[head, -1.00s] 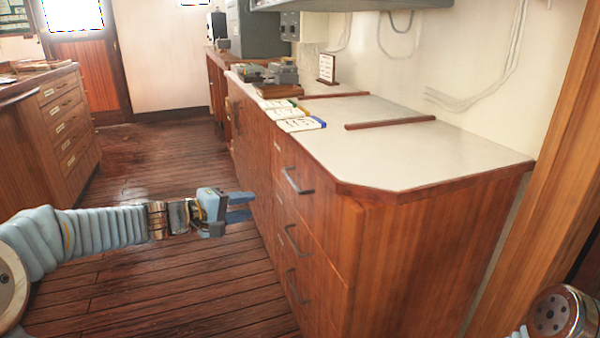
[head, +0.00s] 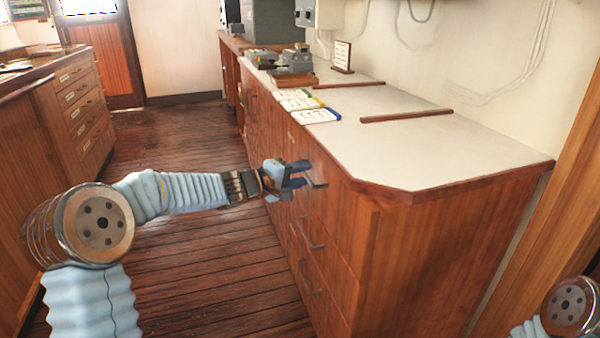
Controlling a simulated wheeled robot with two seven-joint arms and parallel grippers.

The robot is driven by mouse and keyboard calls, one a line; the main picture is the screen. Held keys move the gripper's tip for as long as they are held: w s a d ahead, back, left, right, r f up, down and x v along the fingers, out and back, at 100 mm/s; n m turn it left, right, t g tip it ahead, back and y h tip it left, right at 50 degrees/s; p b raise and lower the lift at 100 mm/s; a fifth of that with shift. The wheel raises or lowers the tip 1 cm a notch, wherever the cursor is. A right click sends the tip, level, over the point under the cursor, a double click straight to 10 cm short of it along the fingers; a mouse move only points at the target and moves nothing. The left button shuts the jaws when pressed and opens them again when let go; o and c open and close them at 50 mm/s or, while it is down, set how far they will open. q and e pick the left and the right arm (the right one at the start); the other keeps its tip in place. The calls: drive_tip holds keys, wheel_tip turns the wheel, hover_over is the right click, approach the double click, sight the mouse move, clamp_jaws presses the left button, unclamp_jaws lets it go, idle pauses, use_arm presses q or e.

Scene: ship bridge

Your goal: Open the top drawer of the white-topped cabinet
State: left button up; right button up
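The white-topped cabinet (head: 440,145) is wooden and stands on the right side of the head view. Its top drawer (head: 336,205) looks flush with the front, so it is shut. The dark bar handle (head: 317,181) of that drawer is partly hidden by my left gripper (head: 299,175). The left gripper's two blue fingers are apart and point right toward the handle. They look very close to it; I cannot tell whether they touch it or stand around it. My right gripper is out of view; only part of the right arm shows at the bottom right.
Lower drawer handles (head: 311,236) stick out below. Cards (head: 316,116) and a device (head: 293,67) lie on the cabinet top. Another drawer cabinet (head: 82,95) stands at the left. The plank floor (head: 180,140) between them is clear.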

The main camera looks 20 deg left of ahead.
use_arm(q)
clamp_jaws()
idle(1.5)
